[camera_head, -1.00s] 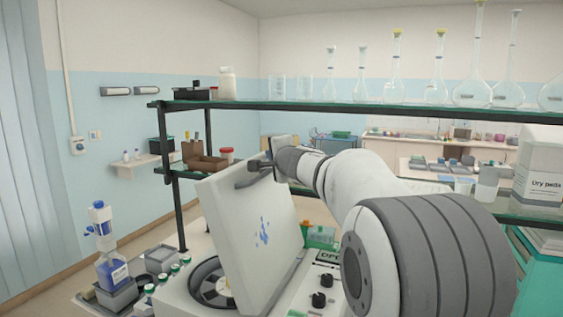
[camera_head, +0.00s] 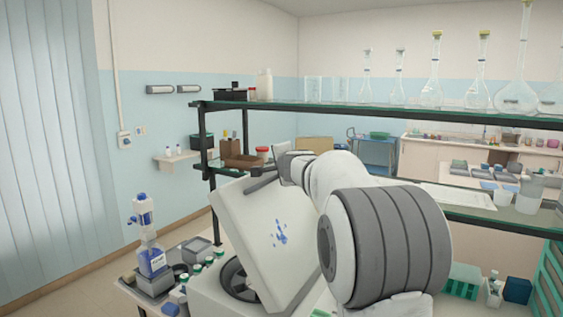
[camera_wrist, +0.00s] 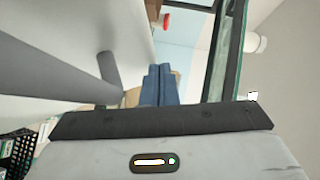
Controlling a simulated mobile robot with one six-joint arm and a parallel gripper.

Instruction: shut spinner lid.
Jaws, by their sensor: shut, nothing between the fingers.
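The spinner (camera_head: 205,297) is a white box at the bottom of the head view, with a dark round bowl (camera_head: 237,282) partly hidden by its lid. The spinner lid (camera_head: 250,225) is a white square panel with blue splashes, raised and tilted over the bowl. My gripper (camera_head: 270,180) is at the lid's upper edge, beside a dark grey bar there; contact cannot be told. In the wrist view, my gripper's bluish fingers (camera_wrist: 160,85) are together and empty, next to a grey rod-like piece (camera_wrist: 108,75) in front of a pale surface.
A glass shelf (camera_head: 400,110) with flasks runs behind my arm, and a lower shelf (camera_head: 465,205) is close to it. A green rack (camera_head: 462,280) stands at right.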

